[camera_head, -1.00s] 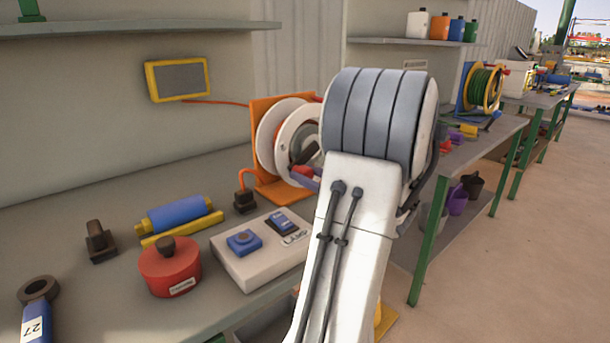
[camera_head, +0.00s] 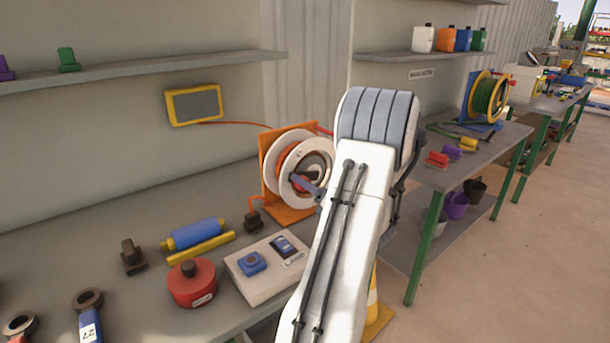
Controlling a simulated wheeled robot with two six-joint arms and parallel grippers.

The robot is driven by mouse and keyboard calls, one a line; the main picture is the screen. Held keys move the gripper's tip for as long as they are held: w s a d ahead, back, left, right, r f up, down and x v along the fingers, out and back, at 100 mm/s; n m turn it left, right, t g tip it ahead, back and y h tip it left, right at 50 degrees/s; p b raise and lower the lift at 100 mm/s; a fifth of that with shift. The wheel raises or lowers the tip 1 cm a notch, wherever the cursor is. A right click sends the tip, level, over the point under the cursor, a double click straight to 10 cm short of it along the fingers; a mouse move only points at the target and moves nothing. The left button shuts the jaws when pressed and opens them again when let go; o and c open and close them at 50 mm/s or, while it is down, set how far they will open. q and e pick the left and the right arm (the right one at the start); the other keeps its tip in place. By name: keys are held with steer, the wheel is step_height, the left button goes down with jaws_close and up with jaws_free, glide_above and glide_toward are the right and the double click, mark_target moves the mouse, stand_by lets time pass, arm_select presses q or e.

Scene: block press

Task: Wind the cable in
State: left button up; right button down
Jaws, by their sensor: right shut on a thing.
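The cable reel (camera_head: 284,164) has white flanges and orange cable wound between them. It stands on an orange bracket (camera_head: 268,183) at the back of the bench. A short orange cable (camera_head: 250,203) runs from the bracket to a black plug (camera_head: 253,221) on the bench. My right gripper (camera_head: 306,186) is at the front face of the reel, shut on what seems to be its crank handle; the handle itself is mostly hidden by the fingers and my right arm. My left gripper is not in view.
A control box (camera_head: 258,283) with blue switches, a red round weight (camera_head: 192,284), a blue roller (camera_head: 195,233) and a yellow bar (camera_head: 201,248) lie left of my arm. A yellow-framed screen (camera_head: 194,104) hangs on the wall. A second bench (camera_head: 465,161) stands to the right.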

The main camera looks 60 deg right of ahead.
steer(key=r+m+p, duration=0.1)
steer(key=m+p, duration=0.1)
steer(key=d+r+m+p, duration=0.1)
steer(key=r+m+p, duration=0.1)
steer(key=p, duration=0.1)
steer(key=shift+s+p, duration=0.2)
steer(key=shift+p, duration=0.1)
steer(key=shift+s+d+r+m+p, duration=0.15)
steer(key=shift+d+m+p, duration=0.25)
steer(key=shift+m+p, duration=0.6)
steer(key=shift+c, duration=1.9)
jaws_free()
steer(key=b, duration=0.2)
glide_toward(298, 162)
steer(key=v, duration=0.6)
steer(key=shift+a, duration=0.2)
